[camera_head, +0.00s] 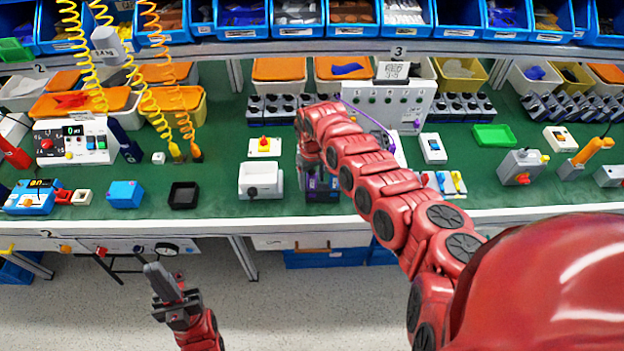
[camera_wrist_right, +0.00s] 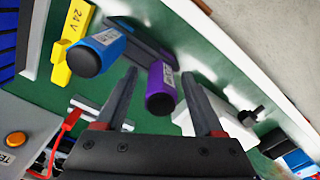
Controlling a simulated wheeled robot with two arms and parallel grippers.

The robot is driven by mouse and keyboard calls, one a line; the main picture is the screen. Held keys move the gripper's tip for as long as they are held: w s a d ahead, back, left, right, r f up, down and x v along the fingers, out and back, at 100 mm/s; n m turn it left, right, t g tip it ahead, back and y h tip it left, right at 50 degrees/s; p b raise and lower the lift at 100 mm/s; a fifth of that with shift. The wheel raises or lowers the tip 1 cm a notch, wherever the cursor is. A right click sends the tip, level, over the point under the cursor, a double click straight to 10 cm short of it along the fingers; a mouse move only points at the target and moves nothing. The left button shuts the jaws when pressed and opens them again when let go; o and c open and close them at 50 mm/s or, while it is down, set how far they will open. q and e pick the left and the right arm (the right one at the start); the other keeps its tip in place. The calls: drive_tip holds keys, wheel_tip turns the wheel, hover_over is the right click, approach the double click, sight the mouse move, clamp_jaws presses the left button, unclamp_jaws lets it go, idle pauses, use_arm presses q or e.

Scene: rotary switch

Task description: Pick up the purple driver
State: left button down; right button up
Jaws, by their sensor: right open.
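The purple driver (camera_wrist_right: 160,90) shows in the right wrist view, with its dark end toward the camera and a white label on its side. My right gripper (camera_wrist_right: 160,74) is open, its two fingers apart on either side of the driver with gaps still showing. In the head view the right gripper (camera_head: 322,185) is low over the green bench, and my red arm hides most of the driver there. My left gripper (camera_head: 160,281) hangs in front of the bench, away from its objects; I cannot tell whether its fingers are apart.
A blue driver (camera_wrist_right: 98,52) and a yellow 24V piece (camera_wrist_right: 74,48) stand close to the purple driver. A white box with a black knob (camera_head: 260,180) is left of the right gripper. The bench's white front edge (camera_head: 130,228) is near.

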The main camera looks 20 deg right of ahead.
clamp_jaws()
drive_tip(key=shift+r, duration=0.15)
idle(0.4)
drive_tip(key=shift+r, duration=0.6)
wheel_tip(320, 180, up, 8)
drive_tip(key=b, duration=0.3)
drive_tip(key=shift+r, duration=0.3)
drive_tip(key=c, duration=0.7)
unclamp_jaws()
clamp_jaws()
